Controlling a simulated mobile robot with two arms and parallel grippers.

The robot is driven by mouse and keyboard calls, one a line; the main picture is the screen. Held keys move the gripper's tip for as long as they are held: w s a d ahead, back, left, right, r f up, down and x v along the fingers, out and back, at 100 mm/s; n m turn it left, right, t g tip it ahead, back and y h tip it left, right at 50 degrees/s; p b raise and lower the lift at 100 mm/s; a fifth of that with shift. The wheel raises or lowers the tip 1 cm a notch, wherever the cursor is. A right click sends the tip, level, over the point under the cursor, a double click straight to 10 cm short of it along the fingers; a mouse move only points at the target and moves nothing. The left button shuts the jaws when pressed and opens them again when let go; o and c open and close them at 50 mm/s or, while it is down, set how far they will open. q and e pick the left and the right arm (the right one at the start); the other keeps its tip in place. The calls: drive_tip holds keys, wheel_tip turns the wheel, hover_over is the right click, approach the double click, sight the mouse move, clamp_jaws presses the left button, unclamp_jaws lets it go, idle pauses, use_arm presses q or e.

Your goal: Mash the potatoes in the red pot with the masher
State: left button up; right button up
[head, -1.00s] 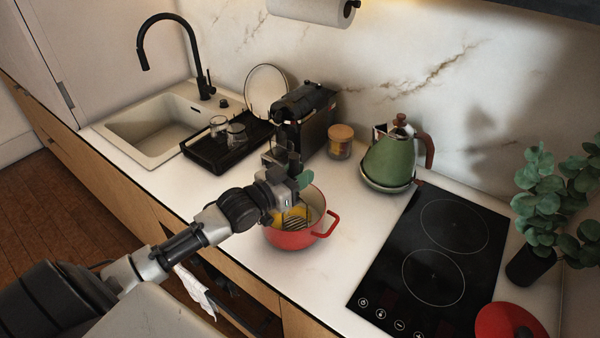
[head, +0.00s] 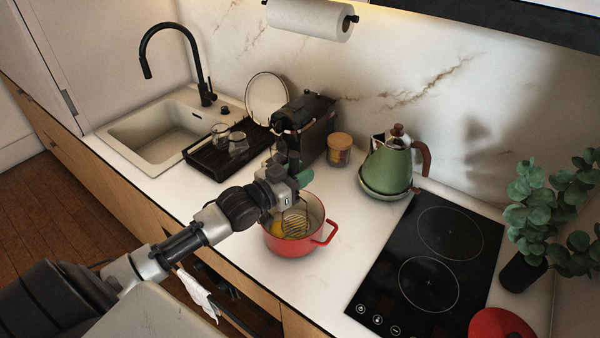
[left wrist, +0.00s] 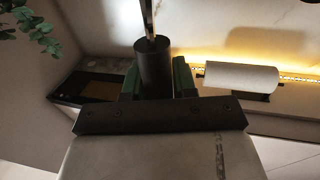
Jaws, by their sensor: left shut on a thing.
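The red pot (head: 290,246) stands on the white counter, left of the black cooktop. Yellow potato (head: 277,229) shows inside it, partly hidden by my arm and the masher. My left gripper (head: 297,178) is above the pot, shut on the masher. The masher's wire head (head: 296,221) is within the pot's opening; I cannot tell if it touches the potato. In the left wrist view, the masher's dark handle (left wrist: 154,66) is between the green finger pads. My right gripper is not in view.
The cooktop (head: 432,255) is bare. The green kettle (head: 387,168) and a lidded jar (head: 339,150) stand behind the pot. A coffee machine (head: 313,130) and dish rack (head: 215,160) are behind my gripper. A red lid (head: 497,325) lies at the lower right.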

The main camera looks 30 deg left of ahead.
use_arm(q)
wheel_tip(320, 180, up, 8)
drive_tip(key=p, duration=0.2)
drive_tip(key=shift+s+f, duration=0.1)
idle(0.7)
